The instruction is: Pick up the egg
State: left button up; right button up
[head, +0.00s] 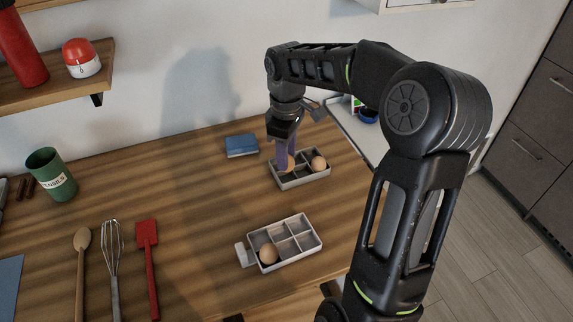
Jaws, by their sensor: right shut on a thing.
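My right gripper (285,158) points down over the farther egg tray (303,183). It is shut on an egg (290,163) at the tray's left back, and its fingers hide part of that egg. I cannot tell whether this egg still touches the tray. A second egg (319,163) sits in a right back compartment of the same tray. A nearer tray (297,253) holds another egg (268,253) in its front left compartment; its other compartments look empty. My left gripper is not in view.
A blue box (241,146) lies left of the farther tray. A wooden spoon (82,240), a whisk (114,262) and a red spatula (148,240) lie at the left. A green utensil cup (52,174) stands behind them. The tabletop (190,200) between is clear.

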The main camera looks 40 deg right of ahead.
notch_tip(320, 180, up, 6)
jog(key=shift+f, duration=0.25)
dwell(1.5)
